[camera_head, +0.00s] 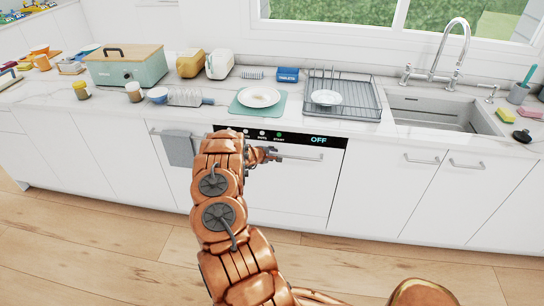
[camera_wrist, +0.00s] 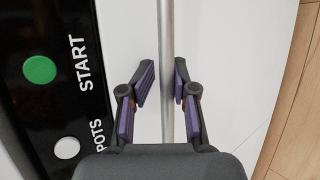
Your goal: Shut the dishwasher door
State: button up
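The dishwasher door (camera_head: 300,180) is a white front panel under the counter, with a black control strip (camera_head: 319,140) along its top reading OFF. It stands upright and looks about flush with the cabinet fronts beside it. A silver bar handle (camera_head: 305,157) runs across it; in the wrist view the handle (camera_wrist: 167,30) runs up between the fingers. My gripper (camera_head: 272,155) is at the left part of the handle, partly hidden by my arm. In the wrist view my gripper (camera_wrist: 165,78) is open, one finger on each side of the bar, with a gap visible.
White cabinets with handles (camera_head: 422,159) flank the dishwasher, and a grey towel (camera_head: 179,149) hangs to the left. Above are a plate on a green mat (camera_head: 238,109), a dish rack (camera_head: 368,106) and a sink (camera_head: 432,112). The wood floor (camera_head: 130,225) in front is clear.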

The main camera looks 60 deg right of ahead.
jog(key=o, duration=0.3)
jog(key=shift+d+r, duration=0.15)
jog(key=shift+r, duration=0.05)
jog(key=shift+f, duration=0.1)
jog(key=shift+f, duration=0.1)
jog(key=shift+a, duration=0.25)
jog(key=v, duration=1.1)
jog(key=shift+a+r, duration=0.25)
jog(key=shift+r, duration=0.05)
jog(key=shift+w, duration=0.1)
